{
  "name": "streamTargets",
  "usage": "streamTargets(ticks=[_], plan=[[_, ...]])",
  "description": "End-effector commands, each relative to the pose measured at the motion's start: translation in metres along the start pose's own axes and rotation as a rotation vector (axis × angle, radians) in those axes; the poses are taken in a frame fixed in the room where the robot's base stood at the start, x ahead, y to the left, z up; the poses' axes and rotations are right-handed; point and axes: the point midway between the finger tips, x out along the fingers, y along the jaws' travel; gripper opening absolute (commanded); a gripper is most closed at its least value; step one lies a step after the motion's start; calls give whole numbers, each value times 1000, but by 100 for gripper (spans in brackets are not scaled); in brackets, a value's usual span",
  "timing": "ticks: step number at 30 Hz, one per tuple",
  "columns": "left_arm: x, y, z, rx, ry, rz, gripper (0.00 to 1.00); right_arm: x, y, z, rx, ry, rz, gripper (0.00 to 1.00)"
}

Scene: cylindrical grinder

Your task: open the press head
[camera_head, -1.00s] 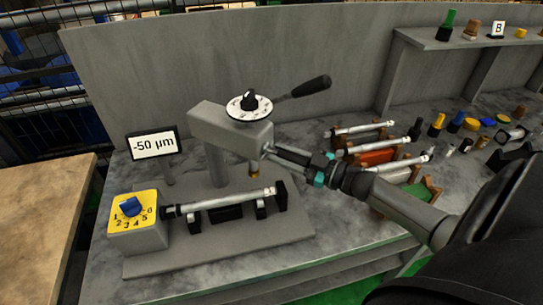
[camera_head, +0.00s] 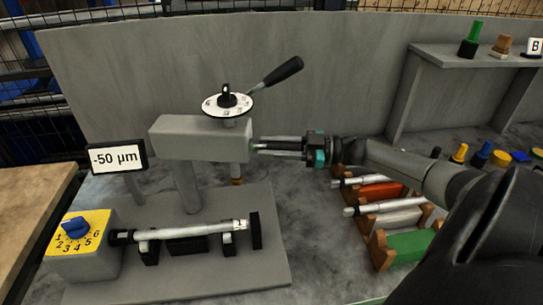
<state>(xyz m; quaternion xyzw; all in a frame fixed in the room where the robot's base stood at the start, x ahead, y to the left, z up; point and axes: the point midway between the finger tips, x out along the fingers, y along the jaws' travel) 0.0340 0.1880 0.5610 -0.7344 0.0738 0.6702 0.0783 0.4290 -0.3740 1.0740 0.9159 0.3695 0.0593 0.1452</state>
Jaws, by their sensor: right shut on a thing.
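The press head is a grey block (camera_head: 200,139) on a column at the left of the head view. A white dial with a black knob (camera_head: 228,101) sits on its top, and a lever with a black handle (camera_head: 283,72) rises to the right behind the dial. A brass-tipped spindle (camera_head: 237,172) hangs below the head. A shaft (camera_head: 190,231) marked 1 lies across supports on the base plate. My right gripper (camera_head: 258,146) reaches in from the right and is shut at the right end of the press head; its exact grip point is small. My left gripper is out of view.
A yellow dial box (camera_head: 83,242) and a "-50 µm" display (camera_head: 118,158) stand at the left. A shelf (camera_head: 480,56) holds parts at the back right.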

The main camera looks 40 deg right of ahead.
Motion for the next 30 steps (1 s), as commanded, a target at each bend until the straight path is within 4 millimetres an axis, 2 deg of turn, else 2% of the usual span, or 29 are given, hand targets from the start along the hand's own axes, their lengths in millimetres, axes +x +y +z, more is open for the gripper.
streamTargets(ticks=[16, 17, 18, 24, 30], plan=[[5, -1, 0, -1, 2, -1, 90, 0, 3, 1, 0, 2, -10, 0], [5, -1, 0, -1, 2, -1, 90, 0, 3, 1, 0, 2, -10, 34], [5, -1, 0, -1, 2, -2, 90, 0, 3, 1, 0, 2, -10, 38], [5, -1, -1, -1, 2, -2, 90, 1, 2, 0, 0, 3, -12, 61], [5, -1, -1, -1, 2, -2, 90, 0, 2, 1, 0, 4, -13, 63]])
